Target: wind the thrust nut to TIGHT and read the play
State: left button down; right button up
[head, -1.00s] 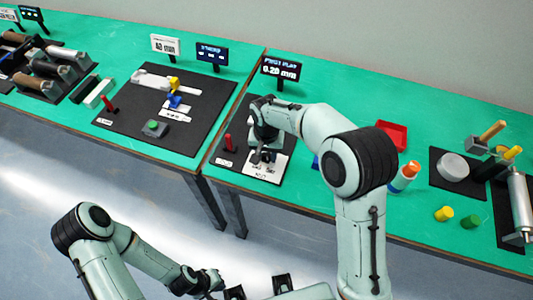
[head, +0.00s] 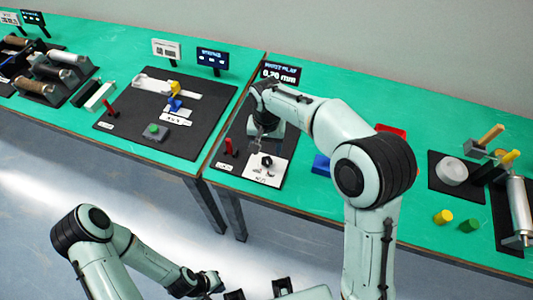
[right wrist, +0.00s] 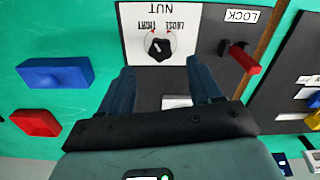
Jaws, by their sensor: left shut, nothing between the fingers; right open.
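The thrust nut is a black knob (head: 267,161) on a white plate marked NUT, on a dark board at the left of the right-hand table. In the right wrist view the knob (right wrist: 159,46) sits upside down by the words LOOSE and TIGHT; which one it points to I cannot tell. My right gripper (right wrist: 161,80) is open and empty, apart from the knob, which lies beyond its fingertips. The play display (head: 281,73) stands behind the board and seems to read 0.20 mm. My left gripper (head: 213,283) is shut and empty, low in front, away from the tables.
A red LOCK lever (head: 229,147) stands beside the nut plate. A blue block (right wrist: 55,72) and a red tray (right wrist: 36,122) lie on the other side. The left table holds another dark board (head: 190,139). Yellow (head: 443,217) and green pegs stand further right.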

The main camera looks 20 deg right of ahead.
notch_tip(320, 180, up, 7)
jog(key=shift+f+p, duration=0.2)
jog(key=shift+p, duration=0.15)
jog(key=shift+f, duration=0.1)
dwell(0.3)
